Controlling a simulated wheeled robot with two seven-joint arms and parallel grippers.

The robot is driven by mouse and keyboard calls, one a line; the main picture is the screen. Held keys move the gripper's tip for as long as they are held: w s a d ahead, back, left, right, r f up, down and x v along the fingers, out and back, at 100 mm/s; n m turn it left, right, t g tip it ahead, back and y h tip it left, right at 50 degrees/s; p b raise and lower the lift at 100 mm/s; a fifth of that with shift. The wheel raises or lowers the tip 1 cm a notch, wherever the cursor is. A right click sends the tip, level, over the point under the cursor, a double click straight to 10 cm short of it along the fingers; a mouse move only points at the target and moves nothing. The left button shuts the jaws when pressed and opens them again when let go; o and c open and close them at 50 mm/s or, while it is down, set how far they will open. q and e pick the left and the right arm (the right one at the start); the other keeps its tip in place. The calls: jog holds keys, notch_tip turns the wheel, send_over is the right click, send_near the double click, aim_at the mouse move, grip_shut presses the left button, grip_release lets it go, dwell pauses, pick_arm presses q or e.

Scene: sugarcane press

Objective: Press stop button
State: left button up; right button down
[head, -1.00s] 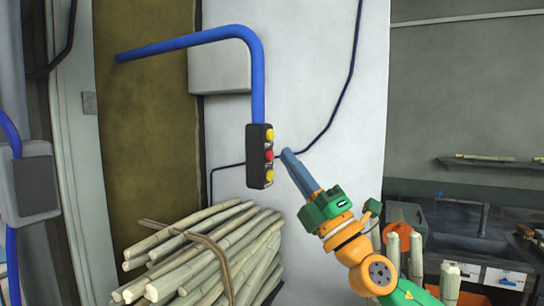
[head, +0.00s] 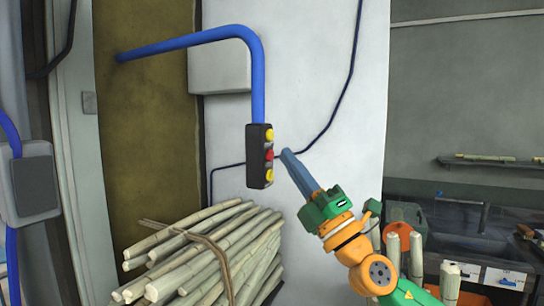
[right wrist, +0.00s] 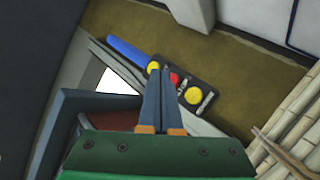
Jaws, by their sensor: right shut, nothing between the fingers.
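A black button box (head: 257,172) hangs at the end of a blue pipe in the head view. On its face a red button (head: 269,155) sits between two yellow buttons (head: 269,135) (head: 269,176). My right gripper (head: 286,154) is shut and empty. Its fingertips point left at the height of the red button, a small gap to its right. In the right wrist view the shut fingers (right wrist: 165,72) point at the box, and the red button (right wrist: 174,79) shows just right of the tips. My left gripper is not in view.
The blue pipe (head: 200,39) bends down to the box. A bundle of cane stalks (head: 200,260) lies below it. A grey box (head: 35,188) on another blue pipe stands at the far left. A sink and counter (head: 455,225) are at the right.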

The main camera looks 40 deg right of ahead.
jog(key=shift+w+r, duration=0.1)
jog(key=shift+w+a, duration=0.25)
jog(key=shift+w, duration=0.05)
jog(key=shift+w+a, duration=0.15)
jog(key=shift+w, duration=0.25)
dwell(0.8)
jog(key=shift+s+f+b, duration=0.3)
jog(key=shift+b, duration=0.4)
jog(key=shift+s+d+r+b, duration=0.15)
jog(key=shift+s+d+b, duration=0.15)
jog(key=shift+s+b, duration=0.1)
